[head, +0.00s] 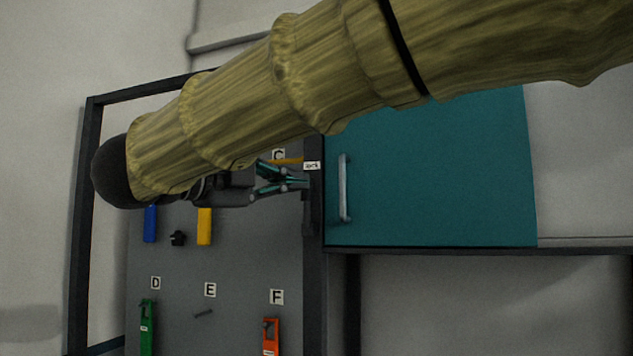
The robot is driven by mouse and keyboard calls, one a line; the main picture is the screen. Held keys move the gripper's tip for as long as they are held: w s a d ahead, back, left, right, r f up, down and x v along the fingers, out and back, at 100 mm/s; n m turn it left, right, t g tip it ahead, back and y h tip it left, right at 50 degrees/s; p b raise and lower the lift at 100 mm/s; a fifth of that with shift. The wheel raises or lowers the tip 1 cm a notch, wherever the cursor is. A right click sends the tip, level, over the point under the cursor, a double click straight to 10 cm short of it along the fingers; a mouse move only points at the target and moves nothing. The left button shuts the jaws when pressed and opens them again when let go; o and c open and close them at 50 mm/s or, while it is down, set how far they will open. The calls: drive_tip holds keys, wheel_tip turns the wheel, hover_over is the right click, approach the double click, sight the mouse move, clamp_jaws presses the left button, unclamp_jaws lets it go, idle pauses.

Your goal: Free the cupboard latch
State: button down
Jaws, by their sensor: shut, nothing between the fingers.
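The cupboard has a teal door (440,170) with a vertical grey handle (343,188) near its left edge. Left of the door runs a dark post (315,225) with a small white label (311,166), perhaps reading "lock". A dark upright piece (307,215) sits on the post below the label. It may be the latch, but it is too dark to tell. My gripper (301,183) points right at the post, just below the label, its fingers shut and empty. Whether it touches the post is unclear. My arm hides the door's upper left part.
A grey board (180,280) left of the cupboard carries lettered places. Blue (150,224) and yellow (204,226) pieces hang above, green (147,325) and orange-red (270,337) ones below. An orange bar (290,161) lies behind my gripper. Space below the door looks open.

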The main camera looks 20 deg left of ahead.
sight(307, 201)
drive_tip(key=shift+s+d+r+g, duration=0.2)
drive_tip(key=shift+s+r+g, duration=0.1)
drive_tip(key=shift+s+r, duration=0.1)
drive_tip(key=shift+w, duration=0.1)
drive_tip(key=shift+w+d+p, duration=0.25)
drive_tip(key=shift+w+p, duration=0.9)
drive_tip(key=shift+w, duration=0.4)
drive_tip(key=shift+w+d+p, duration=0.3)
drive_tip(key=shift+w+p, duration=0.85)
drive_tip(key=shift+w, duration=0.4)
drive_tip(key=shift+w+d+p, duration=0.25)
drive_tip(key=shift+w+p, duration=0.9)
drive_tip(key=shift+w, duration=0.4)
drive_tip(key=shift+a, duration=0.15)
drive_tip(key=shift+f, duration=0.1)
